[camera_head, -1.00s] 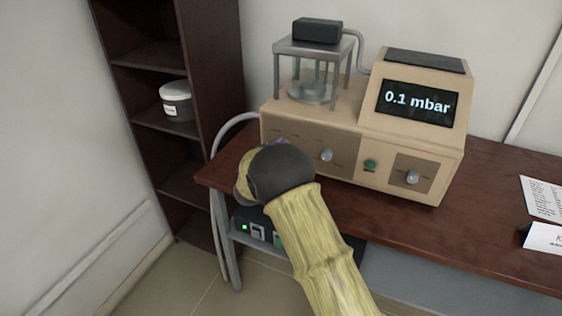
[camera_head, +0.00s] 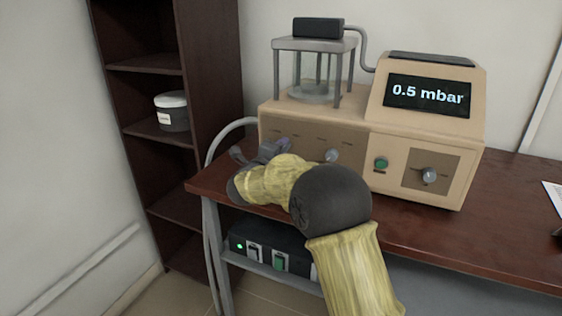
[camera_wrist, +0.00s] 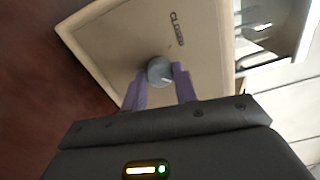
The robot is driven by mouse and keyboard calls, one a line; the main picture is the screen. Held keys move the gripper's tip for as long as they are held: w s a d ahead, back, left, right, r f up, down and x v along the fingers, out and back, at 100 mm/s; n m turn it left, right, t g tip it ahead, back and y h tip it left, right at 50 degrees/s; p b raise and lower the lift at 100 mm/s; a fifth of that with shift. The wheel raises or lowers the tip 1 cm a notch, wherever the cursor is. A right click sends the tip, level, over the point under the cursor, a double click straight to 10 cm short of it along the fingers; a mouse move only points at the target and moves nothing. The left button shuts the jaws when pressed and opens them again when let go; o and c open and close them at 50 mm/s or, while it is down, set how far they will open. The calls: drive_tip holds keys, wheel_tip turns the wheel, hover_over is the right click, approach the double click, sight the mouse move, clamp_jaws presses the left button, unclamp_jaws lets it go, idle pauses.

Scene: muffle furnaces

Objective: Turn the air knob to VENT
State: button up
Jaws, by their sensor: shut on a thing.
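The beige vacuum machine (camera_head: 300,116) stands on the desk, its display (camera_head: 428,94) reading "0.5 mbar". In the wrist view a round grey knob (camera_wrist: 158,69) sits on a beige panel (camera_wrist: 125,40) with the word "CLOSED" above it and to the right; no VENT label is readable. My gripper (camera_wrist: 161,82) is shut on this knob, one purple finger on each side. The gripped knob is hidden there behind my gripper and wrist.
Another grey knob (camera_head: 332,156), a green button (camera_head: 381,163) and a right-hand knob (camera_head: 429,175) lie right of my gripper. A glass chamber (camera_head: 318,75) sits on top. A black box with switches (camera_head: 275,250) is below the desk. A dark shelf (camera_head: 160,60) stands left.

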drive_tip(key=shift+f+m+b, duration=0.15)
drive_tip(key=shift+m+b, duration=0.2)
drive_tip(key=shift+m, duration=0.05)
drive_tip(key=o, duration=1)
drive_tip(key=shift+c, duration=0.2)
drive_tip(key=shift+s, duration=0.1)
drive_tip(key=v, duration=1.7)
drive_tip(key=shift+s+a, duration=0.1)
